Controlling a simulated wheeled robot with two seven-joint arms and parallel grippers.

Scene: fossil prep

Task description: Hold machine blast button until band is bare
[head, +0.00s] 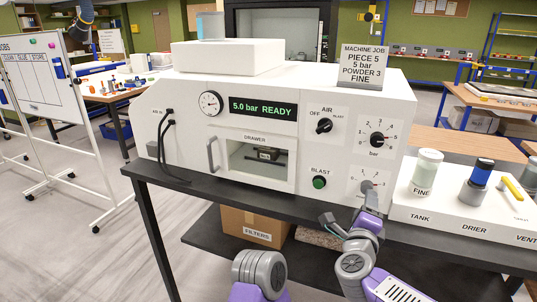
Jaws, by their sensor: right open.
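The white blasting machine (225,115) stands on a dark bench. Its green BLAST button (319,182) is on the front, right of the drawer (258,160), with nothing touching it. Through the drawer window I see a dark piece with a small label; its band cannot be made out. The display (263,108) reads "5.0 bar READY". My right gripper (371,196) is open at the lower right knob (367,186), partly covering it; whether it touches is unclear. My left gripper is not in view.
A sign (361,67) on top reads piece 5, 5 bar, powder 3, fine. The AIR knob (324,126) and bar dial (377,139) are above. The FINE tank (426,172) and drier (477,182) stand right. A filters box (253,226) sits below.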

